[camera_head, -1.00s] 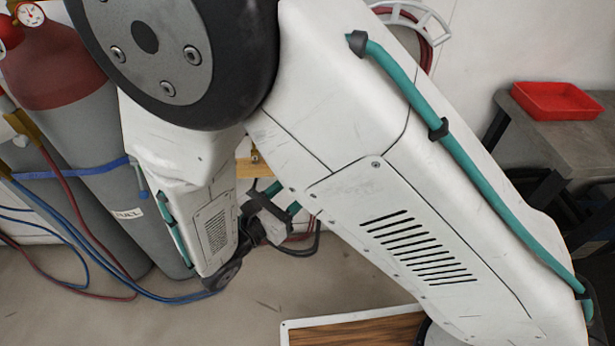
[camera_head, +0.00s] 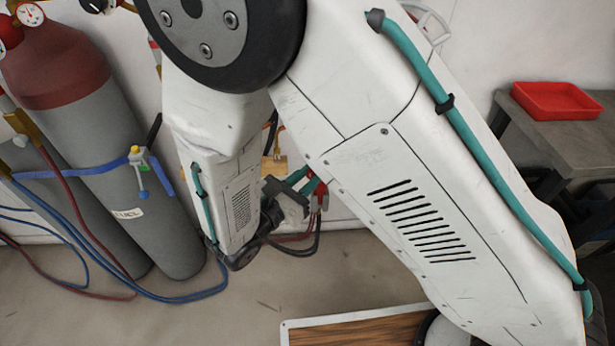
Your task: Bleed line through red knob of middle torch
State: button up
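My gripper (camera_head: 302,190) is at the end of my arm, near the wall right of the gas cylinders, small and partly hidden behind my white arm links. I cannot tell whether its fingers are open or shut. Small red parts (camera_head: 320,196) show right at its tip, with dark hoses hanging below. I cannot tell whether these belong to a torch or its red knob, or whether my gripper touches them. No middle torch can be made out clearly; my arm covers much of that area.
A grey gas cylinder with a red top (camera_head: 60,65) stands at the left, held by a blue strap (camera_head: 90,168). A small fitting with a yellow top (camera_head: 138,160) is at the strap. Hoses trail on the floor. A red tray (camera_head: 556,100) sits on a grey bench at the right.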

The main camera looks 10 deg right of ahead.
jog(key=n, duration=0.4)
jog(key=o, duration=1)
jog(key=shift+v, duration=3.95)
